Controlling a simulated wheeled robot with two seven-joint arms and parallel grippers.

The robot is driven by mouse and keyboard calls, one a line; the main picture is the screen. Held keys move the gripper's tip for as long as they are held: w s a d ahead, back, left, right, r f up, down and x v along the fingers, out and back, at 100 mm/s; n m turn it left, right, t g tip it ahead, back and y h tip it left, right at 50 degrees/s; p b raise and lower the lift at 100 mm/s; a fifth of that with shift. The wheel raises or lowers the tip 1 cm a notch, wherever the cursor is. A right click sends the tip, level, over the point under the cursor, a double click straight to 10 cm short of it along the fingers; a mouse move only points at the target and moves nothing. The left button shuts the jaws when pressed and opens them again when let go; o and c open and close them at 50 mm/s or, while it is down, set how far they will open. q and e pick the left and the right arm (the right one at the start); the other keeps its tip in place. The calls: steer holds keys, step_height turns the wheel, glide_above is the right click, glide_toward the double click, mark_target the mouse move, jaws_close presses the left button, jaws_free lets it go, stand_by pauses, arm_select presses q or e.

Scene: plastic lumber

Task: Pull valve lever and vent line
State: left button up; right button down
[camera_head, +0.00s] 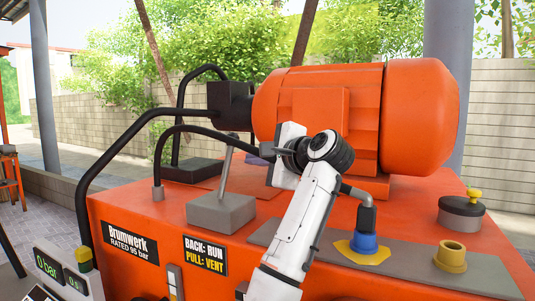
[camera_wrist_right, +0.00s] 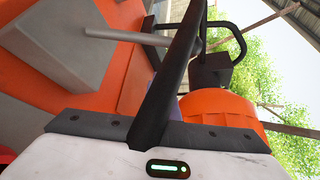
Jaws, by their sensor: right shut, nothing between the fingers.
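The valve lever (camera_head: 226,168) is a thin grey rod rising from a grey block (camera_head: 221,214) on the orange machine. It stands nearly upright, its top leaning slightly right in the head view. The label beside it (camera_head: 205,256) reads "BACK: RUN, PULL: VENT". My right gripper (camera_head: 265,152) is shut and empty, just right of the lever's top, its dark fingers pointing left. In the right wrist view the lever (camera_wrist_right: 112,37) passes behind the dark shut fingers (camera_wrist_right: 178,55); contact cannot be told. My left gripper is not in view.
A black bent pipe (camera_head: 120,142) and hoses stand left of and behind the lever. An orange motor (camera_head: 410,115) stands behind my right arm. A blue fitting (camera_head: 363,242), brass port (camera_head: 451,256) and yellow-knobbed cap (camera_head: 461,210) are at right. A display (camera_head: 48,265) reads 0 bar.

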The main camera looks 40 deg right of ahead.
mark_target(227, 166)
steer(key=a, duration=0.1)
steer(key=a+r+p, duration=0.1)
steer(key=shift+w+a, duration=0.25)
steer(key=shift+a, duration=0.1)
steer(key=shift+s+a+r, duration=0.1)
steer(key=shift+a+r, duration=0.1)
steer(key=shift+a, duration=0.2)
